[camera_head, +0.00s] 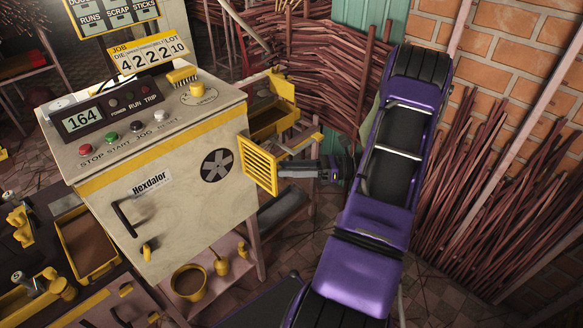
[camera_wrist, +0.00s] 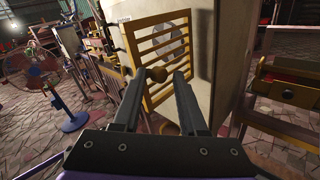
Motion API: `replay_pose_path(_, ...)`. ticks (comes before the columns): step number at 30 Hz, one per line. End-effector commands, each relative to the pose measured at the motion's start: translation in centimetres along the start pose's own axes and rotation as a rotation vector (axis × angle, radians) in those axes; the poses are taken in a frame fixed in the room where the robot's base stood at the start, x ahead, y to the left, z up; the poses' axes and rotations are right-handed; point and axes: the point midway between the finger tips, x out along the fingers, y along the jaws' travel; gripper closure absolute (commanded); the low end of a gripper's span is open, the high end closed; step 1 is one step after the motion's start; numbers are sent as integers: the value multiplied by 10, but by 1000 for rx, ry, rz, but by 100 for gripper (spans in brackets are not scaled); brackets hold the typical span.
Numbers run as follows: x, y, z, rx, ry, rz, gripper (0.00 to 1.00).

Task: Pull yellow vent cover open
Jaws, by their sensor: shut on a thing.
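The yellow slatted vent cover (camera_head: 258,163) stands swung out at an angle from the machine's pale cabinet (camera_head: 160,190), so the dark round fan (camera_head: 217,163) shows uncovered to its left. In the wrist view the vent cover (camera_wrist: 160,55) fills the upper middle, and the fan (camera_wrist: 168,41) shows behind its slats. A small brownish-yellow knob (camera_wrist: 157,74) on the cover sits between my fingertips. My gripper (camera_head: 281,170) reaches in from the right and is shut on this knob (camera_wrist: 157,75). The knob is hard to see in the head view.
A yellow open box (camera_head: 270,118) juts from the cabinet's far side above my gripper. Bundles of sticks (camera_head: 330,55) and a brick wall (camera_head: 520,40) stand behind and right.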

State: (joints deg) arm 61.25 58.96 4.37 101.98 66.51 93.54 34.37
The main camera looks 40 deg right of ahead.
Motion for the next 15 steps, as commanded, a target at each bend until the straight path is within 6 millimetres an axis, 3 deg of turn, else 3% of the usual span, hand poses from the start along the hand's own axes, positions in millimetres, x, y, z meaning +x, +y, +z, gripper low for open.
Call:
replay_pose_path(1,15,-9,5,-11,-13,-7,100)
replay_pose_path(13,15,-9,5,-11,-13,-7,100)
replay_pose_path(14,15,-9,5,-11,-14,-7,52)
replay_pose_path(15,15,-9,5,-12,-15,-6,45)
